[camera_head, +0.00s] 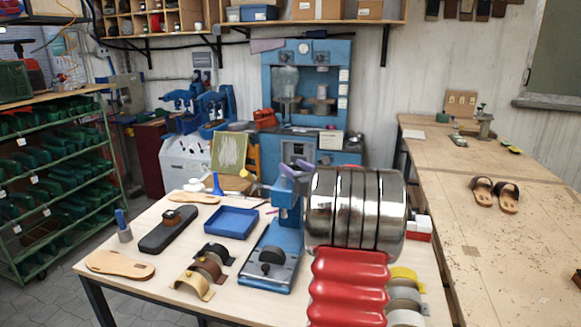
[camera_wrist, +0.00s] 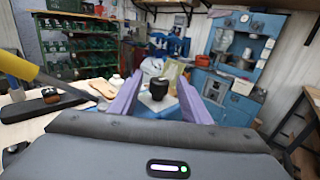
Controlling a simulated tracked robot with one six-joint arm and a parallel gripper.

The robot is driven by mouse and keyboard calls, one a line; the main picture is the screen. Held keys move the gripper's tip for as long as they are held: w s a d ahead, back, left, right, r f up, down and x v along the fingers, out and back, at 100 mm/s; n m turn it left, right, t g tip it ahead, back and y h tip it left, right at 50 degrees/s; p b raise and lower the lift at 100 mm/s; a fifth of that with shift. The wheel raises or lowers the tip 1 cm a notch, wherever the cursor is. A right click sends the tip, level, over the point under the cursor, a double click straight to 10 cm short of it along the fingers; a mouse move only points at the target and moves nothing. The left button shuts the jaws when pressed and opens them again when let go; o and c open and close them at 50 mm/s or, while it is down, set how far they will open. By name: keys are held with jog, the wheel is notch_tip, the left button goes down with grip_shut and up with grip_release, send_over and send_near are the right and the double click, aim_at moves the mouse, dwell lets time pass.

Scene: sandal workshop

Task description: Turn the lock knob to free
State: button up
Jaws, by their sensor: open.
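My gripper (camera_head: 295,171) is open, with its purple fingers just above the head of the blue hand press (camera_head: 287,215) on the near table. In the wrist view, the two fingers of my gripper (camera_wrist: 160,82) stand apart. A dark knob-like piece (camera_wrist: 158,89) shows between them, over a blue surface; I cannot tell whether either finger touches it or which way it is set. In the head view the top of the press is partly behind my fingers, and no knob shows clearly there.
Left of the press are a blue tray (camera_head: 231,222), a black base with a brown knob (camera_head: 168,229), curved straps (camera_head: 193,283) and a sandal sole (camera_head: 119,265). A long workbench (camera_head: 500,235) with sandals stands at the right. A green shelf rack (camera_head: 55,170) stands at the left.

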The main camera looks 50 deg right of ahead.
jog(key=shift+x, duration=0.9)
jog(key=c, duration=1)
jog(key=shift+a, duration=0.15)
jog(key=shift+c, duration=0.2)
